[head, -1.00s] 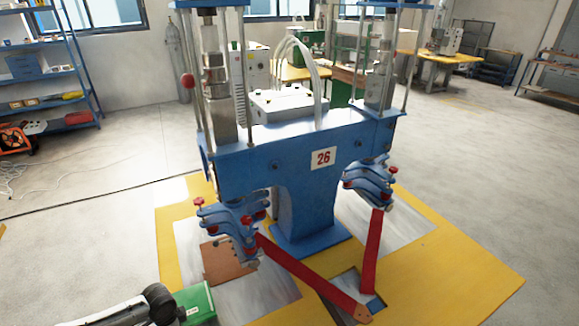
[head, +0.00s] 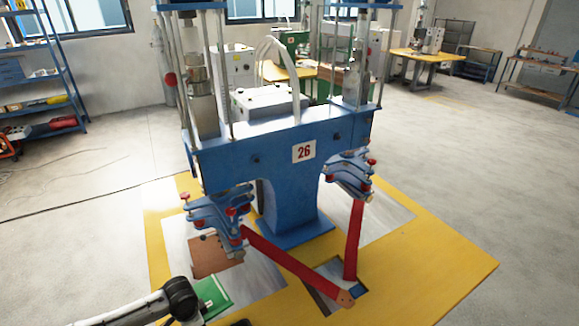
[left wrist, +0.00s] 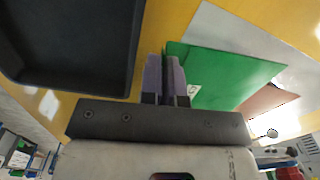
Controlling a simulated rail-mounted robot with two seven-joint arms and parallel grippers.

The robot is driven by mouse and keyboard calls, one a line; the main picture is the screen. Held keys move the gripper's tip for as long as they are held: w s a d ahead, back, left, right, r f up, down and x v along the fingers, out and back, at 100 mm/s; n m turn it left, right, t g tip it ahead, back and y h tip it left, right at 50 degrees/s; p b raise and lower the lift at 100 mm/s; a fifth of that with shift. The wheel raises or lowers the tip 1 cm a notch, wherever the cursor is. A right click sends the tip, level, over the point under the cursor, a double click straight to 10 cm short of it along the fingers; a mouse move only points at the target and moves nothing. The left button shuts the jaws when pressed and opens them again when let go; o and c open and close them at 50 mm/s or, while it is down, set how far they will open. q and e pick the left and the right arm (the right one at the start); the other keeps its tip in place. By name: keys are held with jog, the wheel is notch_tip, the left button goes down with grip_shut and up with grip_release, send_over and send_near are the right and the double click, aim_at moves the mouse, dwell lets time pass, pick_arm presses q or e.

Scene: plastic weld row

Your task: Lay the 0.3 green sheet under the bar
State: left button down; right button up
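The green sheet (head: 213,293) is at the lower left in the head view, at the front edge of a grey plate (head: 262,280). In the left wrist view the sheet (left wrist: 225,72) extends right from my fingers, with a pale label by them. My left gripper (left wrist: 166,68) is shut on the sheet's edge; its fingertips are small in the head view (head: 197,308). The blue press numbered 26 stands ahead. Its left clamp assembly (head: 222,212) hangs above a brown pad (head: 210,258), and the bar there is not clearly distinguishable. My right gripper is not in view.
A dark tray (left wrist: 125,88) lies left of my left fingers in the wrist view. Two red strips (head: 295,262) meet in a V in front of the press.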

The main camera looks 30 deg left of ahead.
pick_arm(q)
jog(key=w+d+r+n, duration=0.2)
jog(key=w+d+r, duration=0.2)
jog(key=d+r, duration=0.6)
jog(key=w+d+r+n, duration=0.2)
jog(key=w+d+r, duration=0.3)
jog(key=d+r, duration=0.55)
jog(key=s+d+r+p, duration=0.1)
jog(key=s+r+p, duration=0.2)
jog(key=r+p, duration=0.7)
jog(key=s+d+r+p, duration=0.1)
jog(key=s+r+p, duration=0.2)
jog(key=r+p, duration=0.6)
jog(key=s+d+r+n+p, duration=0.1)
jog(key=s+r+p, duration=0.3)
jog(key=r+p, duration=0.6)
notch_tip(320, 180, up, 7)
jog(key=shift+d+r+p, duration=0.1)
jog(key=shift+d+p, duration=0.25)
jog(key=shift+d, duration=0.1)
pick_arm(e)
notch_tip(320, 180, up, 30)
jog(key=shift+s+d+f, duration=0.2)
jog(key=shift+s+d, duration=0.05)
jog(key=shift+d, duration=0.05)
